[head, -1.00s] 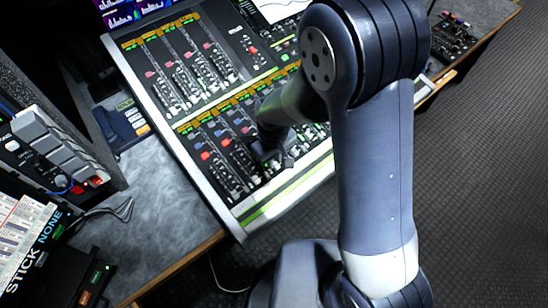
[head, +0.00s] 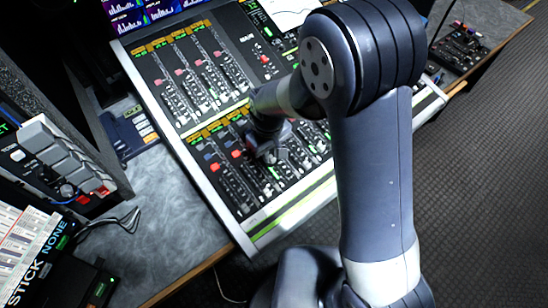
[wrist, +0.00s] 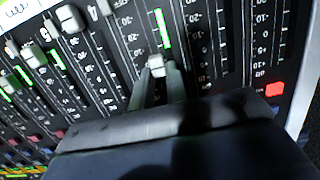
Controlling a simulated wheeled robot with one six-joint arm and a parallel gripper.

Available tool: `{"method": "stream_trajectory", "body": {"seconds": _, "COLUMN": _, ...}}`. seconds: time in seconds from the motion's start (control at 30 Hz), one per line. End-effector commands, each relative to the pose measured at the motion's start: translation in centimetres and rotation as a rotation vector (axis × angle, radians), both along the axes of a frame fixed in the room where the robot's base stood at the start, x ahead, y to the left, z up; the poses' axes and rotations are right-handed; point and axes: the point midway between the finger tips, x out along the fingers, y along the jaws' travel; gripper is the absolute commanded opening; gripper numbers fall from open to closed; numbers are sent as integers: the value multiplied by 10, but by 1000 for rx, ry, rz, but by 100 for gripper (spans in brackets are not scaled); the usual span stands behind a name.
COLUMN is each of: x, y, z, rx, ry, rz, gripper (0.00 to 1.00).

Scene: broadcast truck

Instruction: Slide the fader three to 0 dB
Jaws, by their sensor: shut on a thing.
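The mixing console (head: 246,232) lies tilted in the middle of the head view, with an upper and a lower bank of faders. My gripper (head: 270,152) is over the lower bank, and my arm hides part of it. In the wrist view, my gripper (wrist: 157,78) has its two fingers closed on a pale fader cap (wrist: 156,64) in its slot. A lit green meter (wrist: 162,28) stands just beyond the cap. The scale figures appear upside down, and I cannot read which mark the cap stands at. The held channel's number is not legible.
Other pale fader caps (wrist: 68,18) stand to the left in the wrist view. A red button (wrist: 275,89) lies right of my gripper. In the head view, a grey-keyed panel (head: 66,160) stands left and a small control box (head: 459,45) stands at the upper right.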

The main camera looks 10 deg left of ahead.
Motion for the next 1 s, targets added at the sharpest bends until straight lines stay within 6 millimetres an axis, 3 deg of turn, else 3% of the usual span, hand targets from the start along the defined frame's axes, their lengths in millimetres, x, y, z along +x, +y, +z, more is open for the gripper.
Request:
{"method": "stream_trajectory", "body": {"seconds": 0.27, "x": 1, "y": 1, "z": 0, "rx": 2, "ry": -3, "rz": 0, "gripper": 0}}
{"method": "stream_trajectory", "body": {"seconds": 0.3, "x": 1, "y": 1, "z": 0, "rx": 2, "ry": -3, "rz": 0, "gripper": 17}}
{"method": "stream_trajectory", "body": {"seconds": 0.37, "x": 1, "y": 1, "z": 0, "rx": 2, "ry": -3, "rz": 0, "gripper": 22}}
{"method": "stream_trajectory", "body": {"seconds": 0.67, "x": 1, "y": 1, "z": 1, "rx": 2, "ry": -1, "rz": 0, "gripper": 24}}
{"method": "stream_trajectory", "body": {"seconds": 0.87, "x": 1, "y": 1, "z": 23, "rx": 4, "ry": -5, "rz": 0, "gripper": 24}}
{"method": "stream_trajectory", "body": {"seconds": 1.0, "x": 2, "y": 1, "z": 50, "rx": 5, "ry": -7, "rz": 0, "gripper": 24}}
